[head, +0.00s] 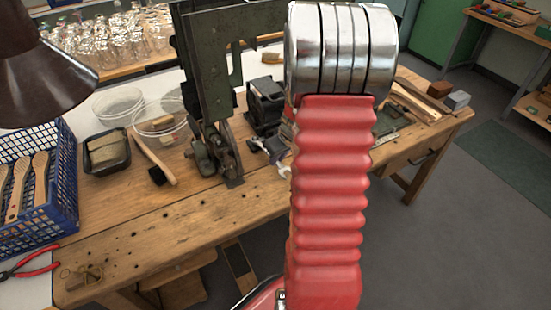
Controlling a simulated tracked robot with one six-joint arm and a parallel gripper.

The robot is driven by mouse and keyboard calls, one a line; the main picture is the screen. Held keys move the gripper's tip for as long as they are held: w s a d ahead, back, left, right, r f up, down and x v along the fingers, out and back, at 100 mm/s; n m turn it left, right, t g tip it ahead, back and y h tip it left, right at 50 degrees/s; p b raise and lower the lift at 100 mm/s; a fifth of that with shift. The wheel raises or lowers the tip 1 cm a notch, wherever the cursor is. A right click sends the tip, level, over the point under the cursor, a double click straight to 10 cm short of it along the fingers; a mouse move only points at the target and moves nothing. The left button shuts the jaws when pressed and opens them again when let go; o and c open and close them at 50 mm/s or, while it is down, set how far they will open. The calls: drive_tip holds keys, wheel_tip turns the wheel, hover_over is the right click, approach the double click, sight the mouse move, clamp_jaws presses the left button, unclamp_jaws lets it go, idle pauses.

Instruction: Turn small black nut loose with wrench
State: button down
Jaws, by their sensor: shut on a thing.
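A small metal wrench-like open end (285,171) shows just left of my red arm, beside the dark green machine (214,80) on the wooden bench. The rest of this tool is hidden behind the arm or too small to make out. I cannot pick out the small black nut among the dark parts at the machine's foot (222,160). My gripper is hidden behind my own arm, so its hold on anything does not show.
A blue crate (66,180) with wooden brush bodies, a dark tray (104,168), a wooden-handled brush (155,158) and red pliers (30,262) lie at left. A dark lamp shade (40,70) hangs at upper left. The bench's front strip (190,212) is mostly clear.

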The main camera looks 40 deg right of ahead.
drive_tip(key=shift+d, duration=0.1)
idle(0.3)
drive_tip(key=shift+d+n, duration=0.6)
drive_tip(key=shift+d, duration=0.25)
drive_tip(key=shift+d+n+y, duration=0.3)
drive_tip(key=shift+d+n, duration=0.15)
drive_tip(key=shift+n, duration=0.05)
drive_tip(key=shift+d, duration=0.2)
drive_tip(key=shift+d+n+y, duration=0.4)
drive_tip(key=shift+d+n, duration=0.3)
drive_tip(key=shift+d, duration=0.05)
idle(0.3)
